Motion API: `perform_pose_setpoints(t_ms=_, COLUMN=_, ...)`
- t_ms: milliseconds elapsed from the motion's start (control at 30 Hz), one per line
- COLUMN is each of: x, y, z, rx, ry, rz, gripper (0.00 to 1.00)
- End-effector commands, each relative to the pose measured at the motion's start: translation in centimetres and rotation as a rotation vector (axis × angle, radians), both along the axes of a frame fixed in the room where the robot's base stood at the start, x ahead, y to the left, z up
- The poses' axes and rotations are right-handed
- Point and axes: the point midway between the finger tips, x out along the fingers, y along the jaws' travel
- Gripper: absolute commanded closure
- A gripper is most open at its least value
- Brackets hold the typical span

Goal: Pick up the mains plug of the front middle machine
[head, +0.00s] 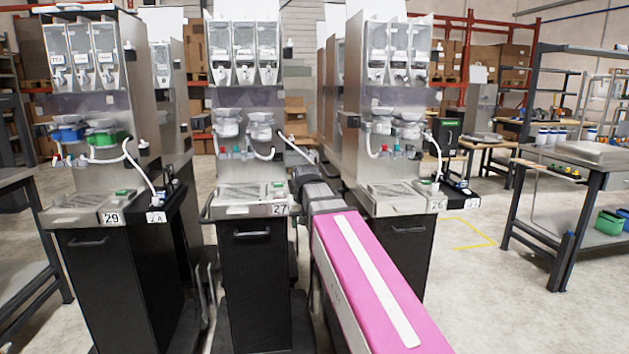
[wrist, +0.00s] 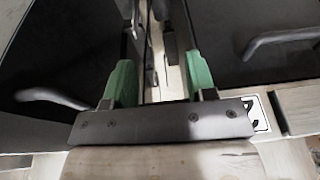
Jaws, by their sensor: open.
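The front middle machine (head: 245,130) is the steel dispenser labelled 27, on a black cabinet (head: 255,270). A white hose or cable shows at its right side (head: 298,150) and passes behind my arm. I cannot make out its mains plug for certain in the head view. My gripper (wrist: 160,65) shows in the wrist view with its green fingers wide apart, over a narrow gap between two dark cabinet fronts. A small dark elongated object (wrist: 171,48) shows in that gap between the fingers; I cannot tell whether it is the plug. My gripper is hidden in the head view.
Machine 29 (head: 85,130) stands to the left and another dispenser (head: 390,140) to the right, close to my arm. Cabinet handles (wrist: 285,42) stick out on both sides of the gap. A workbench (head: 570,160) stands at the right, with clear floor before it.

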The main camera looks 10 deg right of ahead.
Motion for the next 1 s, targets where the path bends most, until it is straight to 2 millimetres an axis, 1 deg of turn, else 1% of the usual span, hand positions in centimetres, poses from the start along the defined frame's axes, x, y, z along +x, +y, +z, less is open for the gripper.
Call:
perform_pose_setpoints(t_ms=33, x=0.4, y=0.4, z=1.6, rx=0.002, ry=-0.012, rz=0.001, gripper=0.49)
perform_pose_setpoints(t_ms=100, x=0.7, y=0.8, z=3.3, rx=0.005, ry=-0.024, rz=0.002, gripper=0.49)
perform_pose_setpoints(t_ms=367, x=1.1, y=2.1, z=8.8, rx=0.015, ry=-0.060, rz=0.003, gripper=0.49)
perform_pose_setpoints(t_ms=400, x=1.6, y=2.1, z=9.4, rx=0.014, ry=-0.059, rz=0.003, gripper=0.49)
perform_pose_setpoints(t_ms=433, x=2.7, y=1.8, z=9.6, rx=0.011, ry=-0.047, rz=0.001, gripper=0.49)
perform_pose_setpoints(t_ms=567, x=5.9, y=0.9, z=10.8, rx=0.003, ry=-0.008, rz=-0.002, gripper=0.49)
perform_pose_setpoints(t_ms=667, x=8.6, y=0.0, z=12.0, rx=-0.005, ry=0.025, rz=-0.004, gripper=0.49)
perform_pose_setpoints(t_ms=767, x=12.1, y=-1.3, z=13.6, rx=-0.012, ry=0.069, rz=-0.005, gripper=0.49)
perform_pose_setpoints(t_ms=800, x=13.7, y=-1.9, z=14.3, rx=-0.015, ry=0.088, rz=-0.007, gripper=0.49)
perform_pose_setpoints(t_ms=900, x=17.3, y=-3.6, z=16.1, rx=-0.021, ry=0.138, rz=-0.008, gripper=0.49)
perform_pose_setpoints(t_ms=1000, x=19.9, y=-5.1, z=17.6, rx=-0.024, ry=0.180, rz=-0.008, gripper=0.49)
